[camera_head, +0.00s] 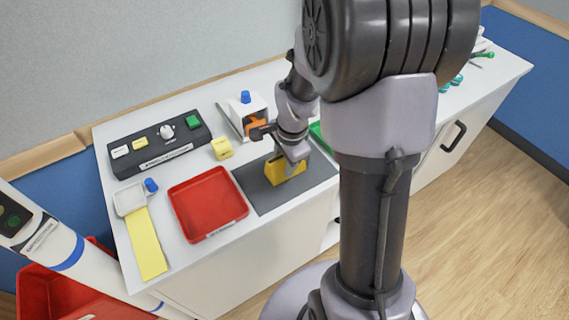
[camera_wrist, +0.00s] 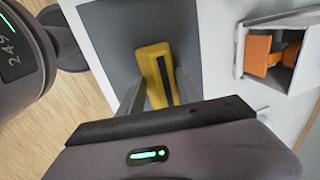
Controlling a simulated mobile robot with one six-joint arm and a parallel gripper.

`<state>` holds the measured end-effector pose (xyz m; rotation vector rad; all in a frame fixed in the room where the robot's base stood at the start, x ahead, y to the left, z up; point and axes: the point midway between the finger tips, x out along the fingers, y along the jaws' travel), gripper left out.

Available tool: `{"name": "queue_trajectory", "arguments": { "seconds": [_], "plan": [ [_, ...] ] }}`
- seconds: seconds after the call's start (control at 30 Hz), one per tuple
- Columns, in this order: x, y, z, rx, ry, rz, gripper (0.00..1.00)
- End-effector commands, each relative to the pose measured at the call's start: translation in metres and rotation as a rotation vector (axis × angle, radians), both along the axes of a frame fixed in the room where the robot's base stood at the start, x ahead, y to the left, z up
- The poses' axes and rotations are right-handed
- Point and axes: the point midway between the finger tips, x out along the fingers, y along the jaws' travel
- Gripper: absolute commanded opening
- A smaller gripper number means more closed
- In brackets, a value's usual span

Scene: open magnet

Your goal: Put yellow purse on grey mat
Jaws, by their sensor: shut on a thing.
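The yellow purse (camera_head: 278,172) is on or just above the grey mat (camera_head: 254,187) in the head view; I cannot tell if it touches the mat. My gripper (camera_head: 293,166) comes down on it from above and hides part of it. In the wrist view the yellow purse (camera_wrist: 155,72), with a dark slot along its top, is between the two fingers of my gripper (camera_wrist: 158,92), which are shut on it. The grey mat (camera_wrist: 110,32) shows behind and beside it.
A red tray (camera_head: 207,203) lies left of the mat. A small yellow block (camera_head: 222,148) and a black panel (camera_head: 158,143) with coloured buttons are behind. A white box (camera_head: 243,113) with an orange thing (camera_head: 258,128) stands behind the mat.

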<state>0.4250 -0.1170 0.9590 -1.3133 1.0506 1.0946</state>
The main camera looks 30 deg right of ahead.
Motion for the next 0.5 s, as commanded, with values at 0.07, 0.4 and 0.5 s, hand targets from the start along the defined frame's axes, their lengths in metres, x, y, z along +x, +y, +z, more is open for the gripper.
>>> {"name": "queue_trajectory", "arguments": {
  "seconds": [0.07,0.4,0.5],
  "plan": [
    [-0.0002,-0.0002,0.0017,0.000,0.000,0.001,0.00],
    [-0.0005,-0.0003,-0.0005,0.000,0.001,0.001,0.63],
    [-0.0005,-0.0003,-0.0005,0.000,0.001,0.001,0.63]
  ]
}}
